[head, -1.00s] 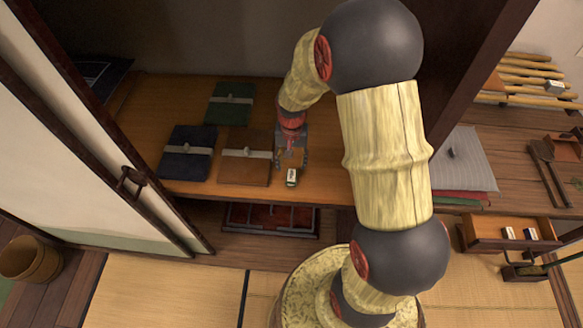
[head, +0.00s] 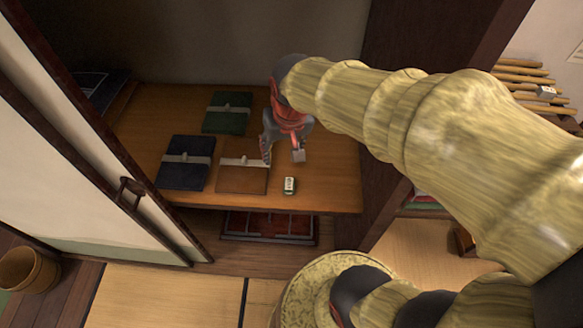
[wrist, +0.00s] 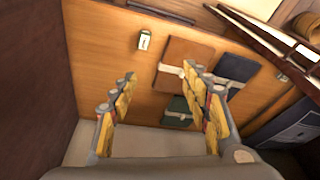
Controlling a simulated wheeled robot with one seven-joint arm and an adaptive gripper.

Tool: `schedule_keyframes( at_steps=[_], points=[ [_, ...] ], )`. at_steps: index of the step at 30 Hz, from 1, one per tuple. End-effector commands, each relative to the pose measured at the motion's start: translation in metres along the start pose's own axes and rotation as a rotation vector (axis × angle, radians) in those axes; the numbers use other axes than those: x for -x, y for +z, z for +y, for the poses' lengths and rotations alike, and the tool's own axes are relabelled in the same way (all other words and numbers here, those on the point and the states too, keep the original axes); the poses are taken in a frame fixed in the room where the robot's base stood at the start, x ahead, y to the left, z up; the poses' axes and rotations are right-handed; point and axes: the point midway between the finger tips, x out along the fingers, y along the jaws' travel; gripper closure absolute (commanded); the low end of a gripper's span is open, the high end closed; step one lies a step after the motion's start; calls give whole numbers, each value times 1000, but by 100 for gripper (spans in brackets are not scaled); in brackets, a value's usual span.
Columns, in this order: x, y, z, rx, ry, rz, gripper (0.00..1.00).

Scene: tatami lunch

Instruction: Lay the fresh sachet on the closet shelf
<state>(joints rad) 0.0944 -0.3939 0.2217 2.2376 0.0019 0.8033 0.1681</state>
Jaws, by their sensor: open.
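My gripper (head: 282,158) is open and empty, above the shelf and behind the sachet in the head view. In the wrist view my two spread fingers (wrist: 160,78) have nothing between them.
Brown (head: 243,180), navy (head: 185,163) and green (head: 227,113) tied bundles lie on the shelf. A sliding door (head: 95,165) stands at the left, a dark post (head: 395,80) at the right. A dark tray (head: 268,228) sits below the shelf. Bare shelf surrounds the sachet.

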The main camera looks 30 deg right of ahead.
Motion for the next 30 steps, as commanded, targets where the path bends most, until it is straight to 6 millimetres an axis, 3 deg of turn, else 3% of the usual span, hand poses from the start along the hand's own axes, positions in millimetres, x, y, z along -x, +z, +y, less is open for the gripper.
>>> schedule_keyframes(
  at_steps=[1, 6, 12, 17, 25, 30],
  points=[
    [19, 10, -4, 33, -10, 36, 52],
    [63, 45, -9, 140, -32, 122, 52],
    [90, 77, -10, 228, -48, 193, 52],
    [96, 87, -10, 255, -52, 214, 52],
    [96, 88, -10, 258, -52, 215, 52],
    [86, 91, -10, 257, -52, 215, 52]
  ],
)
